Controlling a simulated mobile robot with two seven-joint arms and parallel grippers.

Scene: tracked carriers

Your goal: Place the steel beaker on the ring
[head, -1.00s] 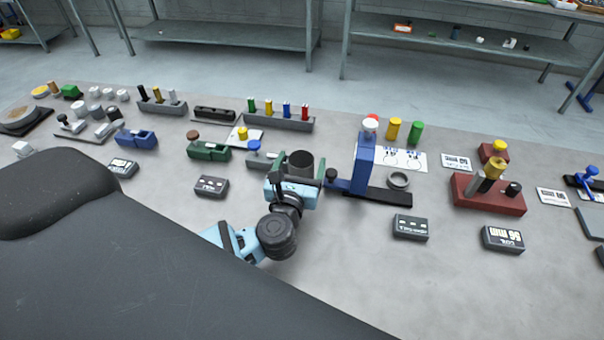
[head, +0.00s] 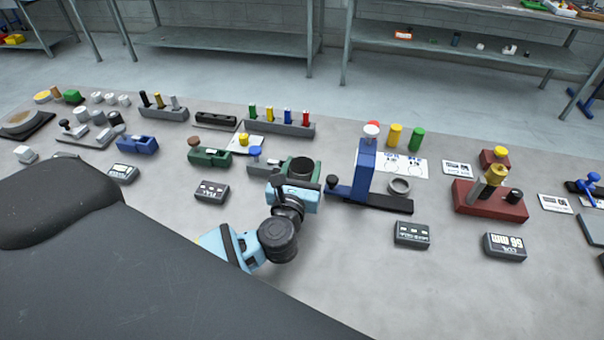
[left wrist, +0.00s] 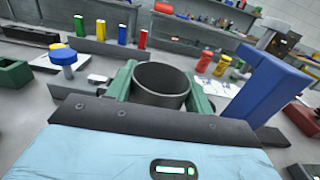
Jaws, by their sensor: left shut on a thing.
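The steel beaker (head: 301,169) is a dark grey open-topped cylinder in my left gripper (head: 298,176), near the middle of the head view. In the left wrist view the beaker (left wrist: 161,92) stands mouth up between the two green fingers, which are shut on its sides. Its lower part is hidden by the gripper. The ring (head: 399,187) is a small grey ring on the black base of a blue stand, to the right of the gripper and apart from it. I cannot make out the ring in the left wrist view. My right gripper is not in view.
The blue upright (head: 365,168) of the stand, with a black knob (head: 332,181) at its left, is between the beaker and the ring. A rack of coloured pegs (head: 279,125) is behind. A dark labelled box (head: 412,234) lies in front of the ring.

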